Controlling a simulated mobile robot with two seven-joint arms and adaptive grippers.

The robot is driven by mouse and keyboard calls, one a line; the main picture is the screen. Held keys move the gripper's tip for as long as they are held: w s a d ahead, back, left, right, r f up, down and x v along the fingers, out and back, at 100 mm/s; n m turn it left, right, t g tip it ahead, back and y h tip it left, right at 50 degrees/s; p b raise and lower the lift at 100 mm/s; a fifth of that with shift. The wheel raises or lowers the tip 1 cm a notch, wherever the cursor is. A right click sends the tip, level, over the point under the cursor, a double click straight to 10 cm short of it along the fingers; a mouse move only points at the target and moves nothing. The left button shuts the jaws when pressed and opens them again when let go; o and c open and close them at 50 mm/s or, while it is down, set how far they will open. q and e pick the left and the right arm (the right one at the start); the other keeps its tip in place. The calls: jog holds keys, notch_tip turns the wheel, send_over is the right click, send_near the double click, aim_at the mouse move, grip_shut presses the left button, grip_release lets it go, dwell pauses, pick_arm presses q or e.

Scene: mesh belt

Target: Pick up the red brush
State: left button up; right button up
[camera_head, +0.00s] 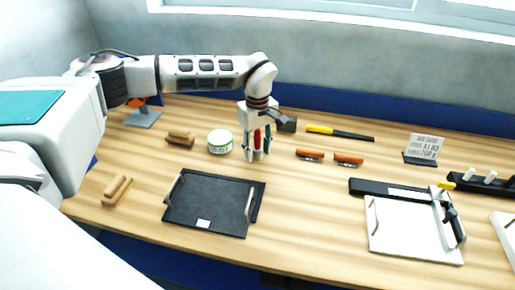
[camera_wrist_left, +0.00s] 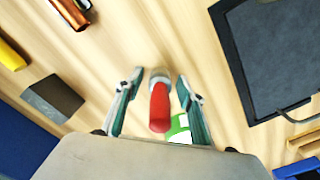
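The red brush (camera_wrist_left: 160,108) is between the two fingers of my left gripper (camera_wrist_left: 159,77) in the left wrist view. Its red handle points toward the camera and a metal-coloured band shows at its far end. Gaps show on both sides of it, so the fingers are open around it. In the head view my left gripper (camera_head: 257,153) points down over the table, and a bit of the red brush (camera_head: 258,138) shows upright between its fingers. The brush's lower end is largely hidden by the fingers. My right gripper is not in view.
A white-and-green round tin (camera_head: 220,141) stands just left of the gripper. A dark block (camera_head: 287,124) is behind right. Two orange-brown-handled tools (camera_head: 309,155) lie to the right. A black tray (camera_head: 215,205) lies in front; a white tray (camera_head: 410,232) is right.

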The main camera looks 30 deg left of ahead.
pick_arm(q)
jog(key=c, duration=0.8)
jog(key=shift+r, duration=0.1)
jog(key=shift+c, duration=0.2)
notch_tip(320, 180, up, 20)
